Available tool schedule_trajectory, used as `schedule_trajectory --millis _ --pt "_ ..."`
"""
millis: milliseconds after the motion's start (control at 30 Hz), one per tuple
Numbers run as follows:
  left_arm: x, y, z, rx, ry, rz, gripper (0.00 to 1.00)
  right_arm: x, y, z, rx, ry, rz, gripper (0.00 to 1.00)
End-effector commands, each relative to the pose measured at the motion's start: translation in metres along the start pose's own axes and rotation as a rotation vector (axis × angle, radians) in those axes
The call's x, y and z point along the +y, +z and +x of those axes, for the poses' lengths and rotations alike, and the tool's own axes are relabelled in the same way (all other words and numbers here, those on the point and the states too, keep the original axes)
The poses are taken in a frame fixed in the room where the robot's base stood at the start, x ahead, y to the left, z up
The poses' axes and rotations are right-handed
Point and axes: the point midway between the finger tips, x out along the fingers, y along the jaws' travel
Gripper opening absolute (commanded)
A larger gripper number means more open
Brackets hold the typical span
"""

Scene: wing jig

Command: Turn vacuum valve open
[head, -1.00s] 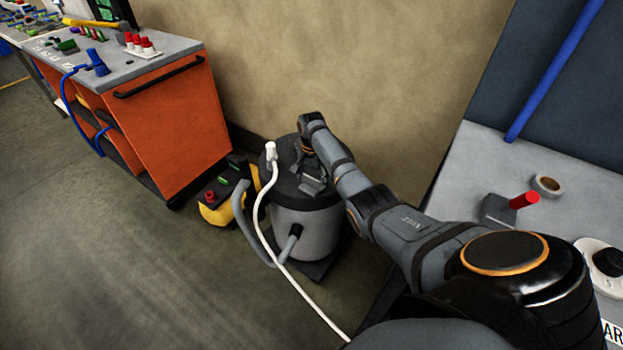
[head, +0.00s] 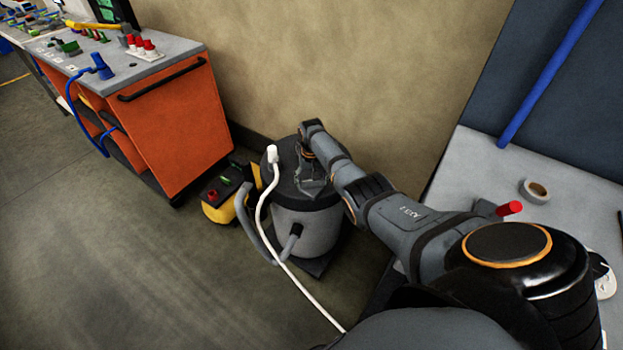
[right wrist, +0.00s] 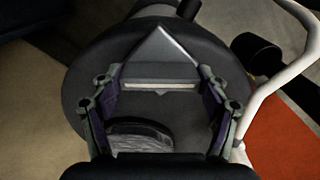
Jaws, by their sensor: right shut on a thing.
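A grey vacuum canister (head: 305,230) with a dark round lid stands on the floor against the wall. My right gripper (head: 312,187) reaches down onto the lid from the right. In the right wrist view, the lid (right wrist: 85,75) fills the middle. My right gripper (right wrist: 167,105) has a finger on each side of a dark, pointed piece (right wrist: 160,68), which looks like the valve handle, and is shut on it. The exact contact is too dark to see. The valve's open or shut mark cannot be read. My left gripper is not in view.
A white hose (head: 262,215) rises beside the lid, and a grey hose (head: 291,241) joins the canister's front. A yellow-and-black machine (head: 218,208) stands left of it, near an orange cart (head: 180,125). A grey bench (head: 480,165) is at right. Floor is clear at lower left.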

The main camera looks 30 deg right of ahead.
Motion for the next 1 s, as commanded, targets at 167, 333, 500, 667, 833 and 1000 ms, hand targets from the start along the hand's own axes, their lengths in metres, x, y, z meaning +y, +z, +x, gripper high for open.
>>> schedule_trajectory --millis 167,333,500,667,833,1000 --pt "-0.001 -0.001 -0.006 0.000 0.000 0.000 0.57 0.000 0.000 -0.002 0.001 0.001 -0.164 0.44" --pt "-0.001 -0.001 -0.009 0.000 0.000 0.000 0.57 0.000 -0.001 -0.001 0.002 0.000 -0.325 0.44" --pt "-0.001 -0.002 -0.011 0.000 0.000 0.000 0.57 0.000 -0.001 -0.001 0.002 0.000 -0.480 0.44" --pt "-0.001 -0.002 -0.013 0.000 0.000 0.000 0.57 0.000 -0.001 -0.001 0.002 0.000 -0.609 0.44" --pt "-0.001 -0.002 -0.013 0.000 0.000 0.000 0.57 0.000 -0.001 -0.001 0.003 0.000 -0.718 0.44" --pt "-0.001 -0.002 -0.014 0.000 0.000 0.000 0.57 0.000 -0.001 -0.001 0.003 0.000 -0.794 0.44"
